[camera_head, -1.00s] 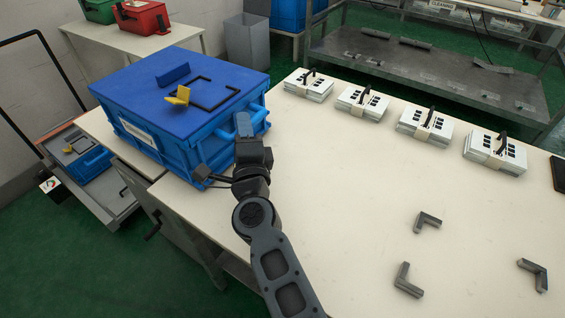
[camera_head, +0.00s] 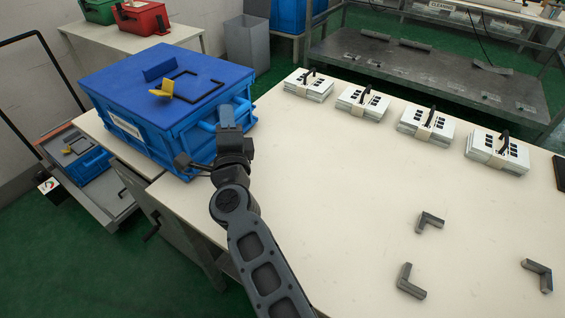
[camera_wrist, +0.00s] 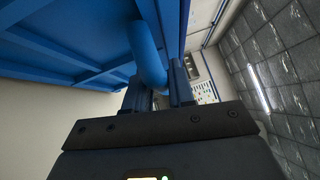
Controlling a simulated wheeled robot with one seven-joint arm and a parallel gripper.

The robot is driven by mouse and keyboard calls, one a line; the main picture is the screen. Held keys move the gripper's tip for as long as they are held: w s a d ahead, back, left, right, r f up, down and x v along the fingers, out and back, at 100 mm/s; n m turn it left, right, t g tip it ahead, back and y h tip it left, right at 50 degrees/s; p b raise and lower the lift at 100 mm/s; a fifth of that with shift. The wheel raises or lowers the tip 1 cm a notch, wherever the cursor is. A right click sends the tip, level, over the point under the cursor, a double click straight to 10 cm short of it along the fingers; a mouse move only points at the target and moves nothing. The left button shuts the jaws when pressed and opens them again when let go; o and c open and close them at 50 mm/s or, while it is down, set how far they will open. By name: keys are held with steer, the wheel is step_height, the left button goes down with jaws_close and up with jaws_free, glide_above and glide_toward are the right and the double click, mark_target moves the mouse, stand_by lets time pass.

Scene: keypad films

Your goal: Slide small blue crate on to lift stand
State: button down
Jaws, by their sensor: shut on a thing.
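The blue crate (camera_head: 135,138) has a flat blue lid carrying a yellow piece, a blue block and a black bracket outline. It sits at the left end of the white table and reaches left over the pale-topped stand (camera_head: 90,124), which looks like the lift stand. The crate hides most of the seam between the two. My gripper (camera_head: 227,118) is at the crate's right side, shut on its blue bar handle. In the wrist view, the handle (camera_wrist: 147,50) runs between my fingers (camera_wrist: 160,92), with the crate's blue wall (camera_wrist: 60,40) at upper left.
White bundled packs (camera_head: 362,102) line the table's back edge. Grey angle brackets (camera_head: 411,281) lie at the front right. The table's middle is clear. A low trolley (camera_head: 118,205) with another blue box (camera_head: 92,165) stands on the floor at left.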

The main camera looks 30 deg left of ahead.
mark_target(208, 122)
steer(key=shift+a+f, duration=0.1)
steer(key=shift+a, duration=0.05)
steer(key=shift+a+b, duration=1.1)
steer(key=shift+a, duration=1.45)
steer(key=shift+a+b, duration=0.45)
steer(key=shift+a, duration=0.15)
steer(key=shift+w+a+b, duration=0.1)
steer(key=shift+a+b, duration=1.1)
steer(key=shift+a, duration=0.6)
steer(key=shift+a, duration=0.1)
